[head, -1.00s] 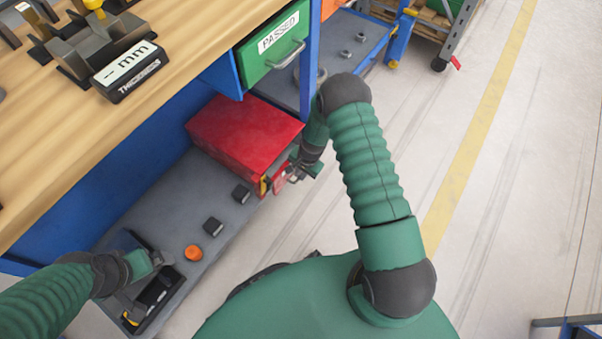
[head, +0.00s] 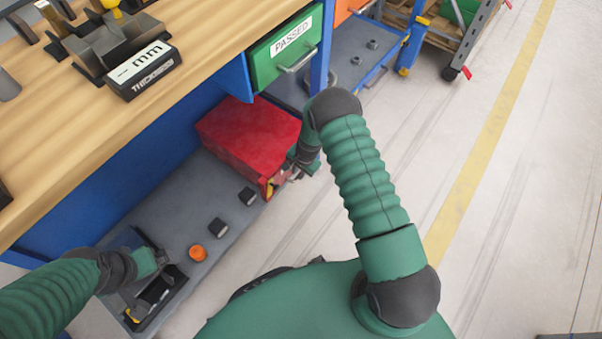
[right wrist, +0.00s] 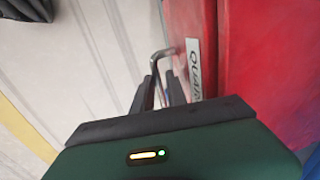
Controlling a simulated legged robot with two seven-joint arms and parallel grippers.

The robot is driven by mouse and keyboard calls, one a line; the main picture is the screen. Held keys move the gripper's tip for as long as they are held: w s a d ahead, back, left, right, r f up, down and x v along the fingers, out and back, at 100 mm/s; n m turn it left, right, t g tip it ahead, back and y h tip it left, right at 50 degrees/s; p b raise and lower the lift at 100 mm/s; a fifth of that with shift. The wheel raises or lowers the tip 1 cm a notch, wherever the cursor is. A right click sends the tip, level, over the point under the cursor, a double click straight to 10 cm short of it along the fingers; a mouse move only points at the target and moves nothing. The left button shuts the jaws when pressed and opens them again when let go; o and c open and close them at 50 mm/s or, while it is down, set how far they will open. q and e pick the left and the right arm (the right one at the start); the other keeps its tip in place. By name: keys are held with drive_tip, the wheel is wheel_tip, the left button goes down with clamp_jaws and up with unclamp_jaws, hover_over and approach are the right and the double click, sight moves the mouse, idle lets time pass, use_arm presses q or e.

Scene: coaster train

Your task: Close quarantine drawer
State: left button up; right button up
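The quarantine drawer (head: 245,133) is a red box under the workbench, sticking out above the grey lower shelf. In the right wrist view its red front (right wrist: 258,50) shows a white label, partly covered, starting "QUAR", and a metal handle (right wrist: 158,57). My right gripper (head: 291,172) is at the drawer front. In the right wrist view its fingers (right wrist: 159,88) lie close on both sides of the handle bar and look shut on it. My left gripper (head: 162,258) is low on the left, over a black tray; its fingers are too small to read.
A green "PASSED" drawer (head: 285,50) is above right. A cart (head: 455,40) stands at the back.

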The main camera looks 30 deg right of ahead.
drive_tip(key=o, duration=0.3)
drive_tip(key=shift+w, duration=0.15)
drive_tip(key=s+r+p, duration=0.1)
drive_tip(key=r+p, duration=0.1)
drive_tip(key=r, duration=0.3)
drive_tip(key=s+r+p, duration=0.1)
drive_tip(key=r+p, duration=0.2)
drive_tip(key=r, duration=0.3)
drive_tip(key=s+d+r+p, duration=0.1)
drive_tip(key=r+p, duration=0.2)
drive_tip(key=r, duration=0.2)
drive_tip(key=shift+d+r, duration=0.1)
drive_tip(key=shift+r, duration=0.1)
